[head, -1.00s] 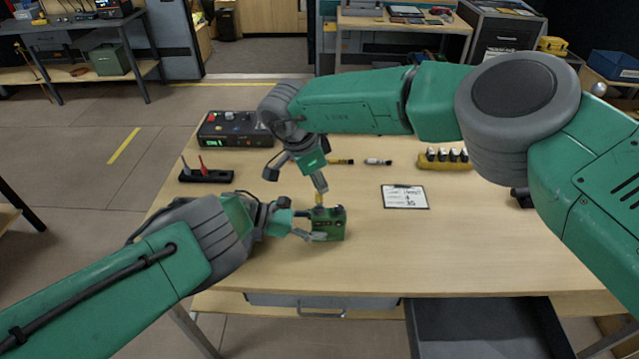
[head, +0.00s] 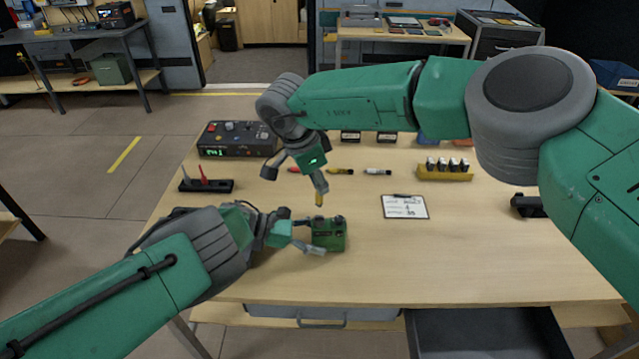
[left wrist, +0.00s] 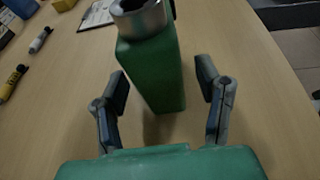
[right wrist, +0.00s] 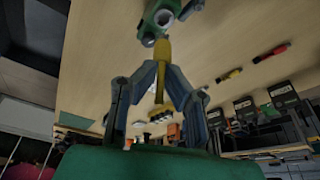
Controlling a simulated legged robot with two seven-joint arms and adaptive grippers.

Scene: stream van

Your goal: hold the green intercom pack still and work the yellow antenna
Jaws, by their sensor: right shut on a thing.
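The green intercom pack (head: 328,234) stands upright on the table near the front. My left gripper (head: 309,236) is open beside it. In the left wrist view, the pack (left wrist: 155,75) stands between the spread fingers (left wrist: 163,88), with visible gaps on both sides. A silver ring socket (left wrist: 140,15) on its top looks empty. My right gripper (head: 319,188) is shut on the yellow antenna (head: 319,200), just above the pack with a small gap. In the right wrist view, the antenna (right wrist: 161,60) points from the fingers towards the pack (right wrist: 155,22).
A black control box (head: 238,139) and a black stand with a red stick (head: 206,184) are at the left. Markers (head: 340,171) lie behind. A clipboard (head: 404,207) and a yellow battery rack (head: 445,172) are right. The front right tabletop is clear.

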